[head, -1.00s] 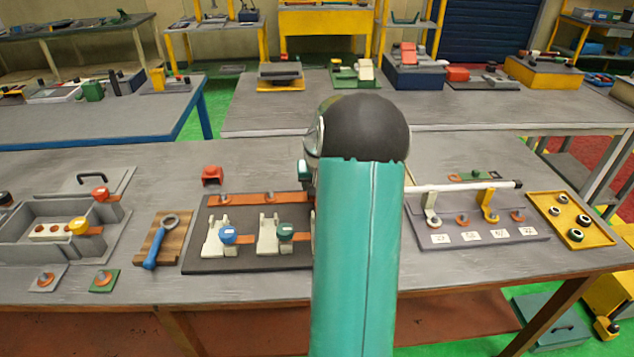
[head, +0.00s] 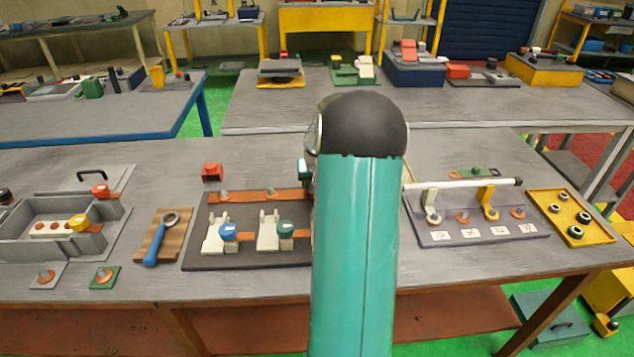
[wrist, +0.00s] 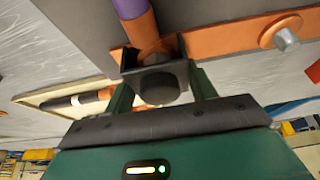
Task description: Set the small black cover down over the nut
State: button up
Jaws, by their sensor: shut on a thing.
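My gripper (wrist: 160,85) is shut on the small black cover (wrist: 129,62) in the wrist view. The cover is a dark box shape with a round dark knob facing the camera, between the green fingers. It is at the end of an orange copper bar (wrist: 240,32) and a copper piece with a purple sleeve (wrist: 138,8). The nut under or beyond the cover is hidden. I cannot tell whether the cover touches the bar. In the head view my teal arm hides most of the gripper and the cover.
A silver bolt (wrist: 286,40) stands out of the copper bar to the right. The dark board (head: 200,258) lies left of my arm, with blue and green knobs. A white rod (head: 470,185) spans the grey plate at right. A yellow tray (head: 556,236) holds several rings.

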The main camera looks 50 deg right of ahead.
jog(key=shift+f, duration=0.15)
jog(key=o, duration=1)
jog(key=shift+o, duration=0.2)
jog(key=shift+r, duration=3.55)
